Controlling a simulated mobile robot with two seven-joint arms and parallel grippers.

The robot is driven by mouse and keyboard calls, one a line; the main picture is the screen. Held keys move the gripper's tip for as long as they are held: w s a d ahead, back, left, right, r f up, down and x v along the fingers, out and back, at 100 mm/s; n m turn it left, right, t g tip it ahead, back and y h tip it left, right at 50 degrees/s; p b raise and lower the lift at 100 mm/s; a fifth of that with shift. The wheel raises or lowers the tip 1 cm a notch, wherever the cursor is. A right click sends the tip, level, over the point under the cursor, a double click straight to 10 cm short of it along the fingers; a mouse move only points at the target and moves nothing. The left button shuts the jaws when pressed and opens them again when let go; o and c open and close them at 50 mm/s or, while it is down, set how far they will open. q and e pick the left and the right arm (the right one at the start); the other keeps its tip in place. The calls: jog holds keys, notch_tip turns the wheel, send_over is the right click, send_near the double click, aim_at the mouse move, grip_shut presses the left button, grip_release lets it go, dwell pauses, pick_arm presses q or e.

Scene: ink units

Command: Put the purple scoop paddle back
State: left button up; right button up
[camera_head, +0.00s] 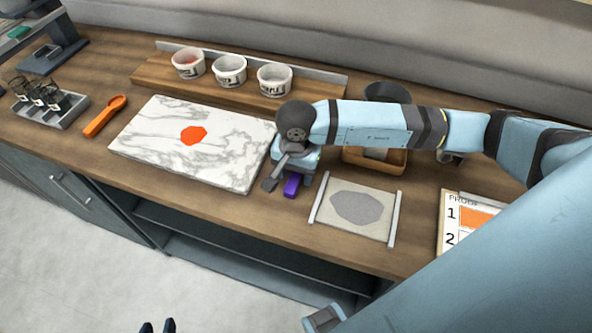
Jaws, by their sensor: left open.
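A small part of the purple scoop paddle (292,186) shows at the front edge of the counter, just right of the marble slab (232,142). The rest of it is hidden by my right gripper (288,182), which points down right at it. I cannot tell whether the fingers are closed on the paddle, or whether it touches the counter. Two dark fingertips of my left gripper (158,327) show at the bottom edge, apart and empty, over the floor.
An orange scoop (105,115) lies left of the slab, which bears an orange blob (193,135). Three tubs (230,71) stand on a wooden riser behind. A grey-patched mat (357,208), a brown tray (391,160) and a numbered card (455,225) are to the right. A jar rack (50,104) stands far left.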

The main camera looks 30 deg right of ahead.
aim_at(296, 174)
jog(key=shift+r+p, duration=0.25)
jog(key=shift+p, duration=0.05)
jog(key=shift+r, duration=0.35)
notch_tip(296, 174, up, 11)
jog(key=b, duration=0.1)
dwell(0.4)
